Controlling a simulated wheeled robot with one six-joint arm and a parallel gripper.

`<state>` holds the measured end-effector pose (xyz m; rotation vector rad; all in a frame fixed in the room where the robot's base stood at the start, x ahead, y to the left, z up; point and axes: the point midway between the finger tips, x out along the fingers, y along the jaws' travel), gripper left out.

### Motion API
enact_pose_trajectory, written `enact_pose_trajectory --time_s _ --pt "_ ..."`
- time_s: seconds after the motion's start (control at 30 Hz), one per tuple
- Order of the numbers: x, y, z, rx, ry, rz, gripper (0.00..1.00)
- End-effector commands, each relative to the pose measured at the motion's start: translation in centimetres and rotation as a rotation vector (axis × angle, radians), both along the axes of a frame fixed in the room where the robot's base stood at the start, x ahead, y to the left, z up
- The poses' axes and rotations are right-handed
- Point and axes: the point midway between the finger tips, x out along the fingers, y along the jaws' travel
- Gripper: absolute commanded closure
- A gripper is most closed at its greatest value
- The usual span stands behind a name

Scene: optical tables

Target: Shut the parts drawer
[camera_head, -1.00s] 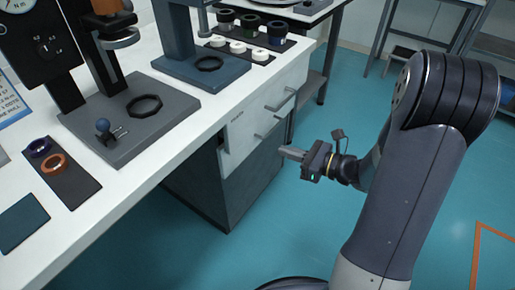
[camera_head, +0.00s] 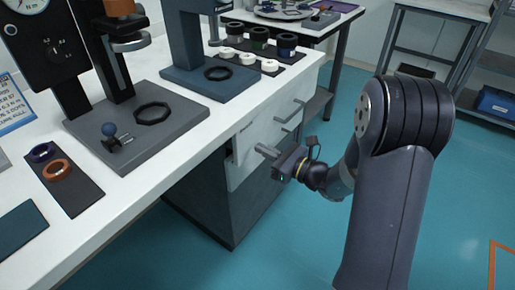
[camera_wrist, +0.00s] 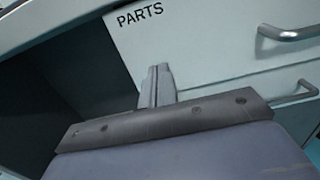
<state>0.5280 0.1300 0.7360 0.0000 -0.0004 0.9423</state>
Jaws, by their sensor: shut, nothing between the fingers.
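The parts drawer has a white front (camera_wrist: 200,50) with the label PARTS in the wrist view. In the head view its front (camera_head: 243,155) is on the cabinet under the bench, facing the aisle. How far it stands out is hard to tell. My gripper (camera_wrist: 157,72) is shut and empty, its fingers pointing at the white front just below the label. In the head view my gripper (camera_head: 262,149) is at the drawer front's height; I cannot tell if the tips touch it. A bar handle (camera_wrist: 290,33) lies right of the fingers in the wrist view.
The white bench top (camera_head: 190,150) carries a grey stand base (camera_head: 140,125), a blue-grey stand base (camera_head: 205,80) and a dark tray with rings (camera_head: 65,185). Another table (camera_head: 330,30) is behind. The teal floor (camera_head: 285,240) right of the cabinet is clear.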

Motion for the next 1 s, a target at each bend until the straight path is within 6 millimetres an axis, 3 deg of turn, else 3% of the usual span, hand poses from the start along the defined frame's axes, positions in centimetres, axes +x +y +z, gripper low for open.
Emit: enact_pose_trajectory --time_s 0.2,0.67,1.0 --pt "1.3 1.9 -0.1 0.000 0.000 0.002 1.00" --pt "1.7 2.4 -0.1 0.000 0.000 0.001 1.00" --pt "4.4 6.0 0.0 -0.001 -0.001 0.001 1.00"
